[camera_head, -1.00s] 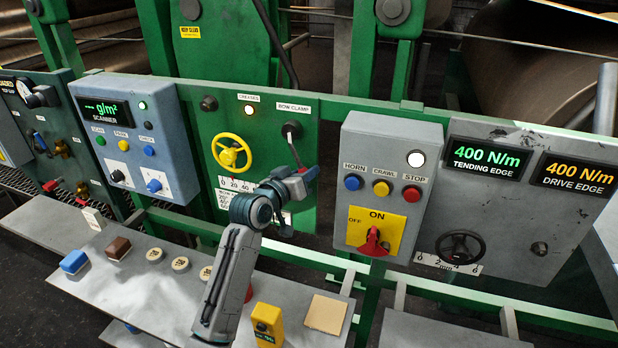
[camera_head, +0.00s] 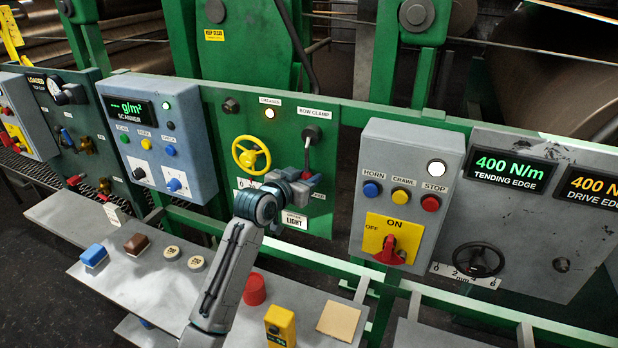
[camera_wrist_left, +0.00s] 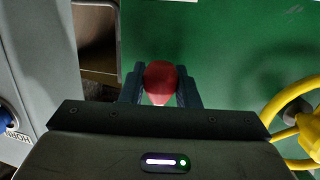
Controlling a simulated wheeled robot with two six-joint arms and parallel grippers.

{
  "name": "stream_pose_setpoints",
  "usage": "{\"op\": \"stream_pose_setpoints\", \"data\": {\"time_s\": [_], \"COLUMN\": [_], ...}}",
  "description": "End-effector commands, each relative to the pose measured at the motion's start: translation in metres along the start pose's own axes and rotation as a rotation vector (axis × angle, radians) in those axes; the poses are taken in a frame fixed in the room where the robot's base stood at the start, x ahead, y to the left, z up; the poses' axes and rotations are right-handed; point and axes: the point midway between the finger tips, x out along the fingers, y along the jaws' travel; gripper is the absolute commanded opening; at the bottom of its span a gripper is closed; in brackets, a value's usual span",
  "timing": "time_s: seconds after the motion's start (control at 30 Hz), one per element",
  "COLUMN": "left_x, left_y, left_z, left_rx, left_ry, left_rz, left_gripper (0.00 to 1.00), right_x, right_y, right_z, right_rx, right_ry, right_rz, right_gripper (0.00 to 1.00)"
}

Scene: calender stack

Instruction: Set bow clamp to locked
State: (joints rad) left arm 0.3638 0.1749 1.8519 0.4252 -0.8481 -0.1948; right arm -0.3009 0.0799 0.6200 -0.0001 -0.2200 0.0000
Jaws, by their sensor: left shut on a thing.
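The bow clamp is a lever on the green panel (camera_head: 230,190), with a black pivot (camera_head: 311,133) under the BOW CLAMP label (camera_head: 315,113). Its red handle (camera_head: 307,157) hangs about straight down from the pivot. My left gripper (camera_head: 312,180) is at the lower end of this handle and is shut on it. In the left wrist view, the round red end of the handle (camera_wrist_left: 160,80) sits between the two fingers. Position labels near the gripper are partly hidden; one below it reads LIGHT (camera_head: 294,221). My right gripper is not in view.
A yellow handwheel (camera_head: 253,154) is left of the lever. A grey box with HORN, CRAWL and STOP buttons (camera_head: 400,190) stands out to its right. Below, a grey shelf (camera_head: 165,290) carries a red cylinder (camera_head: 254,289), a yellow device (camera_head: 280,325) and blocks.

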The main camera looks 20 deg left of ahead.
Motion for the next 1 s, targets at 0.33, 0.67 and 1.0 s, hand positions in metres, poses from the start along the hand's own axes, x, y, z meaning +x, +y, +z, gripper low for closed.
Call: {"op": "stream_pose_setpoints", "data": {"time_s": [0.33,0.67,1.0], "left_x": [0.000,-0.003,-0.061], "left_y": [-0.001,-0.001,-0.001], "left_z": [0.000,0.001,0.004], "left_rx": [0.003,0.001,0.007], "left_ry": [0.000,0.001,0.002], "left_rz": [-0.002,-0.002,-0.003], "left_gripper": [0.50,0.50,0.50], "right_x": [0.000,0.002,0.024], "right_y": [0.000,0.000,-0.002], "right_z": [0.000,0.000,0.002], "right_rx": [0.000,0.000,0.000], "right_ry": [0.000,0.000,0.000], "right_rz": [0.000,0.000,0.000], "right_gripper": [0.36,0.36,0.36]}}
